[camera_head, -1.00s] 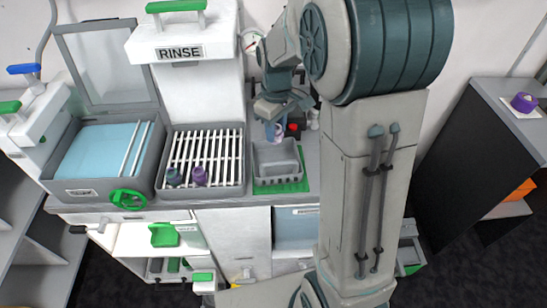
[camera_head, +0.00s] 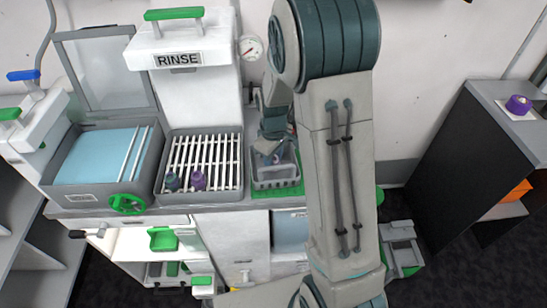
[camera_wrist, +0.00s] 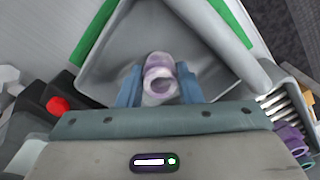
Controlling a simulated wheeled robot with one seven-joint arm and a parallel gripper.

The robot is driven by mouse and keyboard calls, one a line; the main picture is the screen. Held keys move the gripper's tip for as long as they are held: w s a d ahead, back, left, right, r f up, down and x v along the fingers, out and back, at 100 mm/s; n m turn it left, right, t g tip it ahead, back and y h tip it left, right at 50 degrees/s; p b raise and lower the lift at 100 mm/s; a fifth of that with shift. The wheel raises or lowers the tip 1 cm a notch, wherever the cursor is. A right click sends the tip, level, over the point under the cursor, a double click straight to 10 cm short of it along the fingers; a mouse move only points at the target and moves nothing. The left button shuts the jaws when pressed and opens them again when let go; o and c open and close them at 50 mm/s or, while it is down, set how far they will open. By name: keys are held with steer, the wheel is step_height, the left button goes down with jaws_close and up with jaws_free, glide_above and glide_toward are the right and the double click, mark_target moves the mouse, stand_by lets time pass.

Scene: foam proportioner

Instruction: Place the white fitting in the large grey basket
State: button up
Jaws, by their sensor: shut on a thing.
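My gripper (camera_wrist: 158,88) is shut on the white fitting (camera_wrist: 158,78), a short pale tube with a purple tint, held between the two blue fingers. In the wrist view it shows against the inside of the grey basket (camera_wrist: 118,62). In the head view the grey basket (camera_head: 276,183) stands on a green mat on the counter, and my gripper (camera_head: 266,158) points down into its opening. My wrist hides part of the basket and most of the fitting. I cannot tell whether the fitting touches the basket floor.
Left of the basket, a slatted rack (camera_head: 215,165) holds a purple fitting (camera_head: 198,181) and a dark teal one (camera_head: 172,181). The RINSE unit (camera_head: 180,60) stands behind it. A blue-filled tray (camera_head: 95,158) is further left. A red part (camera_wrist: 57,104) lies close beside the basket.

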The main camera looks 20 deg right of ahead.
steer(key=shift+f, duration=0.1)
steer(key=shift+f, duration=0.15)
steer(key=o, duration=1)
steer(key=shift+c, duration=0.2)
steer(key=shift+r, duration=0.2)
step_height(320, 180, up, 11)
steer(key=s+r+m+t, duration=0.1)
steer(key=s+r+m, duration=0.2)
steer(key=s, duration=0.6)
steer(key=s+r+m+t, duration=0.2)
steer(key=s+r+m, duration=0.1)
steer(key=s, duration=0.7)
steer(key=shift+a+m, duration=0.25)
steer(key=shift+m, duration=0.55)
